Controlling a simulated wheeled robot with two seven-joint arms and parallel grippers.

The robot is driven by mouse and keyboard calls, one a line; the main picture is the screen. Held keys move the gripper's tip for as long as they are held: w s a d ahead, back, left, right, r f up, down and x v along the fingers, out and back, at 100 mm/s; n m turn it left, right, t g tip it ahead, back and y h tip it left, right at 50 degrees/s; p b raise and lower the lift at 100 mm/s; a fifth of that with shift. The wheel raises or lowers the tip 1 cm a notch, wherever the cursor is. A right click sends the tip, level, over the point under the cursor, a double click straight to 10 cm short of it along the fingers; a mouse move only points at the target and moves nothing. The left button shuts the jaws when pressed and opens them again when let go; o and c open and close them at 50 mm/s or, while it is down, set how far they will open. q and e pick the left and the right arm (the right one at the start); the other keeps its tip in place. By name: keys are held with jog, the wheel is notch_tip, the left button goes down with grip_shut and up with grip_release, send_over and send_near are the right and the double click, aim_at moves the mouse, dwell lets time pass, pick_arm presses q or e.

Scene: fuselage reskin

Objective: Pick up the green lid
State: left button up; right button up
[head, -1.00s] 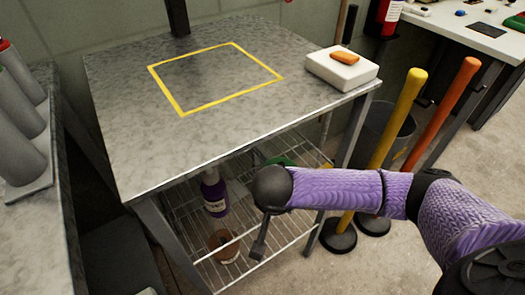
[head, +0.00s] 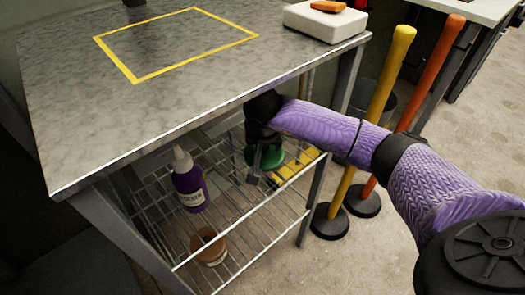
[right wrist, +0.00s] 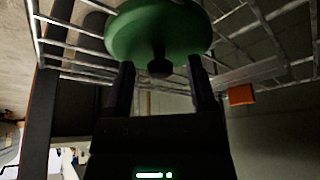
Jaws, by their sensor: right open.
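The green lid (head: 274,159) lies on the upper wire shelf under the metal table in the head view, partly hidden by my right gripper (head: 259,170). In the right wrist view the lid (right wrist: 158,28) is a round green disc with a small dark knob (right wrist: 160,67). My right gripper's two fingers (right wrist: 160,72) are apart, one on each side of the knob in that picture. No contact with the knob can be made out. My left gripper is not in view.
A terracotta pot (head: 208,246) sits lower down. A yellow item (head: 297,165) lies right of the lid. The tabletop (head: 70,105) is close above my gripper. Yellow (head: 378,100) and orange (head: 430,75) posts stand right.

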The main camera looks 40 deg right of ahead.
jog(key=shift+r, duration=0.15)
grip_shut()
